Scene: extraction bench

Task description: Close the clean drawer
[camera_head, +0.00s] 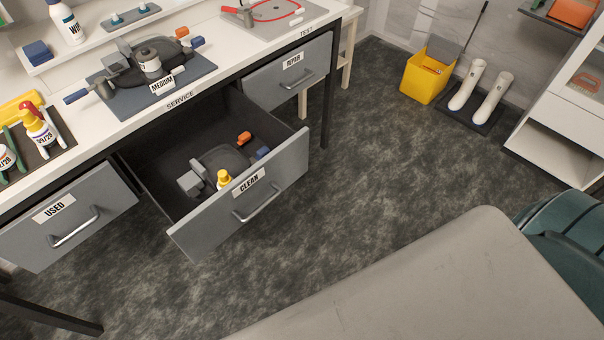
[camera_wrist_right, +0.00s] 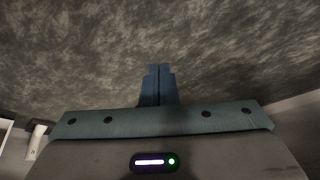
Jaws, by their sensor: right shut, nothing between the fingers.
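The clean drawer (camera_head: 285,166) is pulled well out from under the bench, its grey front labelled CLEAN with a bar handle (camera_head: 257,203). My left gripper is in neither view.
The bench top (camera_head: 110,124) carries a service mat and bottles. A yellow bucket (camera_head: 424,80) and white boots (camera_head: 490,98) stand far right. Floor (camera_head: 370,160) before the drawer is clear.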

